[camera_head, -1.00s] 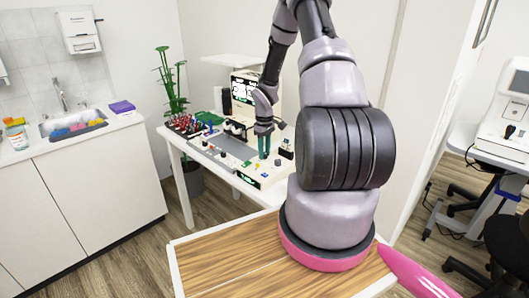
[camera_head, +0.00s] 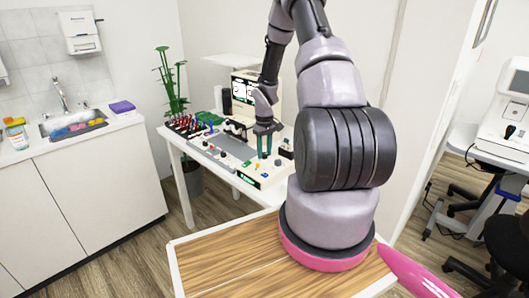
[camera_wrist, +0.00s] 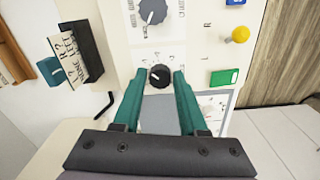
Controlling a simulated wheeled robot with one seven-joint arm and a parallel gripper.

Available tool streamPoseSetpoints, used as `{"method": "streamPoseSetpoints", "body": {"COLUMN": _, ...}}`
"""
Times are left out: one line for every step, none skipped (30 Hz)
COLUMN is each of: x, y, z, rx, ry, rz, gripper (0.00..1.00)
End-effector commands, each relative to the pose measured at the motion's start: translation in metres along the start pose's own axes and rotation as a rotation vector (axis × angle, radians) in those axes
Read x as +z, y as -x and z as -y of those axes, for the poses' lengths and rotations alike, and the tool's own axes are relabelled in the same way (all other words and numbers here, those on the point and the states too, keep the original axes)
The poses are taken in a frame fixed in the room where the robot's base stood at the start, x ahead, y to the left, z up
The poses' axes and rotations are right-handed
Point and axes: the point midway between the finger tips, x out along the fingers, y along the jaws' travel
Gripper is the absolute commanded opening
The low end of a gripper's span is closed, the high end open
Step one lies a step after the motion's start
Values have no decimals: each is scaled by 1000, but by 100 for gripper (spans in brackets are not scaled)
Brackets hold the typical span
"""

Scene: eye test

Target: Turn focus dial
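The control console (camera_head: 262,174) is a pale panel with dials and coloured buttons on the white table. In the wrist view a small black dial (camera_wrist: 159,76) with a white pointer mark sits between the fingertips. A larger dark grey dial (camera_wrist: 152,11) is above it, cut by the top edge. The lettering is too small to read, so I cannot tell which dial is the focus one. My gripper (camera_wrist: 158,72) has green fingers, open, one on each side of the small dial. Contact with it is unclear. In the head view my gripper (camera_head: 264,145) points down at the console.
A yellow knob (camera_wrist: 240,34) and a green button (camera_wrist: 224,77) lie right of the dials. A dark holder with cards (camera_wrist: 80,52) stands left. A screen (camera_head: 243,90) stands behind the console. A rack of coloured pieces (camera_head: 190,125) is on the table's left.

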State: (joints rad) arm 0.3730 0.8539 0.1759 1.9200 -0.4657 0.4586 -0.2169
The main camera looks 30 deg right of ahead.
Motion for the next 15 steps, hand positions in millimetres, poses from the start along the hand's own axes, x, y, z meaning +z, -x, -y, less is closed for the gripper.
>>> {"method": "streamPoseSetpoints", "body": {"x": 0, "y": 0, "z": 0, "rx": 0, "ry": 0, "rz": 0, "gripper": 64}}
{"method": "streamPoseSetpoints", "body": {"x": 0, "y": 0, "z": 0, "rx": 0, "ry": 0, "rz": 0, "gripper": 64}}
{"method": "streamPoseSetpoints", "body": {"x": 0, "y": 0, "z": 0, "rx": 0, "ry": 0, "rz": 0, "gripper": 64}}
{"method": "streamPoseSetpoints", "body": {"x": 0, "y": 0, "z": 0, "rx": 0, "ry": 0, "rz": 0, "gripper": 64}}
{"method": "streamPoseSetpoints", "body": {"x": 0, "y": 0, "z": 0, "rx": 0, "ry": 0, "rz": 0, "gripper": 64}}
{"method": "streamPoseSetpoints", "body": {"x": 0, "y": 0, "z": 0, "rx": 0, "ry": 0, "rz": 0, "gripper": 64}}
{"method": "streamPoseSetpoints", "body": {"x": 0, "y": 0, "z": 0, "rx": 0, "ry": 0, "rz": 0, "gripper": 64}}
{"method": "streamPoseSetpoints", "body": {"x": 0, "y": 0, "z": 0, "rx": 0, "ry": 0, "rz": 0, "gripper": 64}}
{"method": "streamPoseSetpoints", "body": {"x": 0, "y": 0, "z": 0, "rx": 0, "ry": 1, "rz": 0, "gripper": 64}}
{"method": "streamPoseSetpoints", "body": {"x": 0, "y": 0, "z": 0, "rx": 0, "ry": 1, "rz": 0, "gripper": 64}}
{"method": "streamPoseSetpoints", "body": {"x": 0, "y": 1, "z": 0, "rx": 0, "ry": 0, "rz": 0, "gripper": 64}}
{"method": "streamPoseSetpoints", "body": {"x": 0, "y": 3, "z": 0, "rx": 0, "ry": 1, "rz": -1, "gripper": 64}}
{"method": "streamPoseSetpoints", "body": {"x": 0, "y": 5, "z": 0, "rx": 0, "ry": 1, "rz": -1, "gripper": 64}}
{"method": "streamPoseSetpoints", "body": {"x": 0, "y": 9, "z": 0, "rx": 0, "ry": 1, "rz": -2, "gripper": 64}}
{"method": "streamPoseSetpoints", "body": {"x": -1, "y": 14, "z": 0, "rx": 1, "ry": 0, "rz": -2, "gripper": 64}}
